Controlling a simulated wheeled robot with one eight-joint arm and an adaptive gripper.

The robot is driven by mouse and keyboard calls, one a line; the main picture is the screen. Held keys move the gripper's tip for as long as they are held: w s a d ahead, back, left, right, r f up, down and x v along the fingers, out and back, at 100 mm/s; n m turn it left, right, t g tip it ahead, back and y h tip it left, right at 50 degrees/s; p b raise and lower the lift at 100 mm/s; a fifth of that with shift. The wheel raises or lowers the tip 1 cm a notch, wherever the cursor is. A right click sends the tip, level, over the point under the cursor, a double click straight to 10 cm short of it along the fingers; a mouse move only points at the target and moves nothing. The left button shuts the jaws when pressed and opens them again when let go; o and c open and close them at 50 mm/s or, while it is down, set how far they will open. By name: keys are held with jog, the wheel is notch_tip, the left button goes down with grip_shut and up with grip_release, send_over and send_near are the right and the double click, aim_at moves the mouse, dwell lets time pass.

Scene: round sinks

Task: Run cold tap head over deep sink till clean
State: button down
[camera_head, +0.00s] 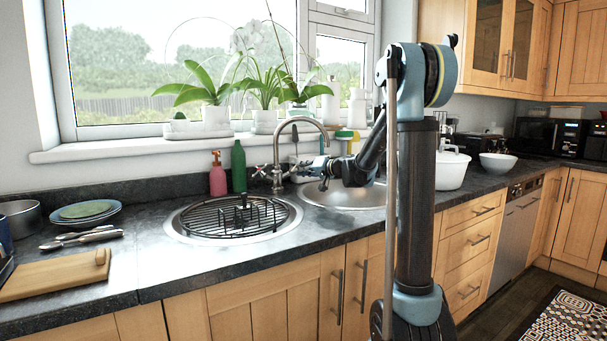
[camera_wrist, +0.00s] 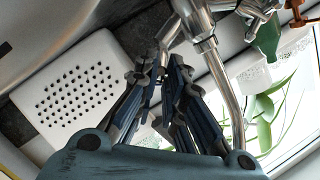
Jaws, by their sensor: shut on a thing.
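The chrome tap (camera_head: 277,176) stands behind and between two round sinks, its curved spout reaching right over the deep sink (camera_head: 345,197). It has cross-shaped heads on both sides. My gripper (camera_head: 317,168) comes from the right, beside the right tap head. In the wrist view, my gripper (camera_wrist: 165,75) has its fingers close together at a chrome part of the tap (camera_wrist: 199,28), which looks like the right tap head; the fingers partly hide it. No water stream is visible. My arm hides part of the deep sink's right side.
A black rack (camera_head: 240,216) covers the left sink. A pink bottle (camera_head: 217,175) and a green bottle (camera_head: 238,166) stand left of the tap. A white perforated block (camera_wrist: 76,90) shows in the wrist view. A white tub (camera_head: 452,170) stands right of my arm.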

jog(key=shift+r+m, duration=0.1)
jog(key=shift+m, duration=0.2)
jog(key=c, duration=1.7)
grip_release()
jog(key=v, duration=1.1)
jog(key=shift+s+d, duration=0.2)
jog(key=shift+s, duration=0.15)
